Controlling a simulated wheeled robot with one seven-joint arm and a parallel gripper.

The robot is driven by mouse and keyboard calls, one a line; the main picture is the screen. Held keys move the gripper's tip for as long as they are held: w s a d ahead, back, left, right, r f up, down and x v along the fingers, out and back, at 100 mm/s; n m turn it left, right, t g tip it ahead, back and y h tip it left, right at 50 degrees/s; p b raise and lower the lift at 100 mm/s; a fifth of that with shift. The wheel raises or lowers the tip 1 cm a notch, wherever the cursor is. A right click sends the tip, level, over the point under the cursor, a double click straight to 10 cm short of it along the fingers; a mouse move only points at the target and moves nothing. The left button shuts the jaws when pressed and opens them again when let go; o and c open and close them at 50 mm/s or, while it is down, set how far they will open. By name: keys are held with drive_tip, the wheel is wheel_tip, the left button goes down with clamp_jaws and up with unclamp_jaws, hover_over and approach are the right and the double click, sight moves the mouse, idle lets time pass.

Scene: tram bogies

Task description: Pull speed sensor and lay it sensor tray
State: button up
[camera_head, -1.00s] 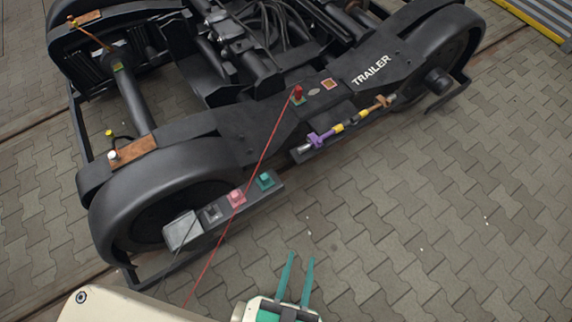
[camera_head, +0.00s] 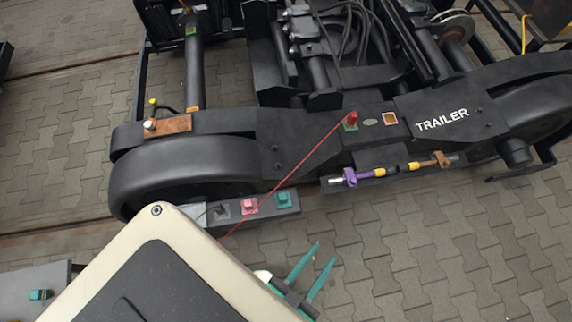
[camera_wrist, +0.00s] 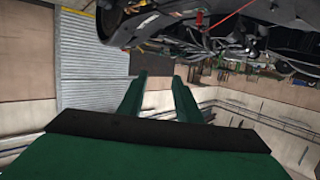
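A red plug-like part (camera_head: 351,118) with a long red cable stands on the frame of the black bogie (camera_head: 300,135) marked TRAILER. A white-topped part (camera_head: 149,125) and a yellow-capped part (camera_head: 153,102) with a dark cable are by a brown plate at the bogie's left. I cannot tell which part is the speed sensor. A grey surface (camera_head: 30,285) with a small teal block shows at lower left; I cannot tell if it is the sensor tray. My gripper (camera_head: 325,252) is open and empty over the paving, in front of the bogie. In the wrist view its green fingers (camera_wrist: 158,85) are apart.
A low ledge on the bogie carries grey, pink (camera_head: 250,206) and teal (camera_head: 284,199) blocks. A bar with purple (camera_head: 350,177), yellow and brown pieces is to its right. The red cable runs down past the ledge. Paving at lower right is clear.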

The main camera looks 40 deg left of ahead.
drive_tip(key=shift+o, duration=0.6)
drive_tip(key=shift+s+a, duration=0.1)
drive_tip(key=shift+s, duration=0.15)
drive_tip(key=shift+o, duration=1.2)
drive_tip(key=shift+s+f, duration=0.1)
drive_tip(key=n+g+y, duration=0.1)
drive_tip(key=n+g, duration=0.8)
drive_tip(key=g, duration=0.5)
hover_over(283, 196)
drive_tip(key=f, duration=2.6)
drive_tip(key=shift+s+d+f, duration=0.2)
drive_tip(key=shift+s+d, duration=0.1)
drive_tip(key=shift+d, duration=0.05)
drive_tip(key=shift+w+a+r+n+g+h, duration=0.2)
drive_tip(key=shift+w+r+n+g+h, duration=0.1)
drive_tip(key=shift+r+g, duration=0.25)
drive_tip(key=shift+a+r, duration=0.15)
drive_tip(key=shift+r, duration=0.15)
